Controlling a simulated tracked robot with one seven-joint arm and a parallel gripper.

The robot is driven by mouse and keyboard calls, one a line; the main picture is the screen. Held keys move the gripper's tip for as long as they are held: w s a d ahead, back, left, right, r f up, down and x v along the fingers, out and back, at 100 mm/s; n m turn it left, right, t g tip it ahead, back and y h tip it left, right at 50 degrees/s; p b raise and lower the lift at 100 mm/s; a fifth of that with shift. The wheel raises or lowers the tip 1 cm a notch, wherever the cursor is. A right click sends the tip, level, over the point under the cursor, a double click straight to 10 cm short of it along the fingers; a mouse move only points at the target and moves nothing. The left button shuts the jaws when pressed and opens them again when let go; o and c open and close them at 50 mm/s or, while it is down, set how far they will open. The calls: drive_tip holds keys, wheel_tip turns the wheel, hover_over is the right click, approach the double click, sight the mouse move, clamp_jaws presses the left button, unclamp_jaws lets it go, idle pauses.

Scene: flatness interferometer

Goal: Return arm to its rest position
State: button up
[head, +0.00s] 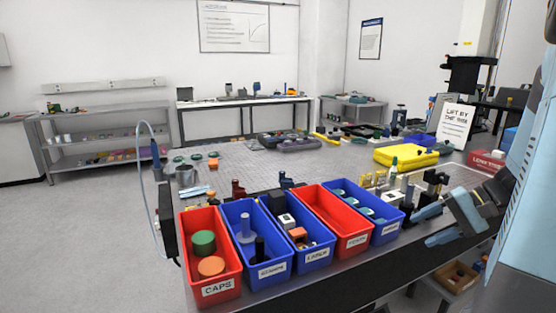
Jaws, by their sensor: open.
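My gripper (428,227) is in the head view at the right, over the bench's front edge and to the right of the row of bins. Its light blue fingers point left and are apart, with nothing seen between them. My arm runs from it to the right edge of the picture. The part of the gripper behind its fingers is dark grey.
A red caps bin (226,285), blue bins (268,283) and another red bin (353,253) line the bench front. A yellow case (405,155) and a sign (455,126) stand farther back. A thin cable loops at the left. Grey floor (90,240) is clear at left.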

drive_tip(key=s+a+r+n+t+h, duration=0.2)
drive_tip(key=s+a+r+n+h, duration=0.4)
drive_tip(key=s+a+r+h, duration=0.3)
drive_tip(key=s+a+r, duration=0.1)
drive_tip(key=a, duration=0.3)
drive_tip(key=shift+r+n+h, duration=0.3)
drive_tip(key=shift+r, duration=0.1)
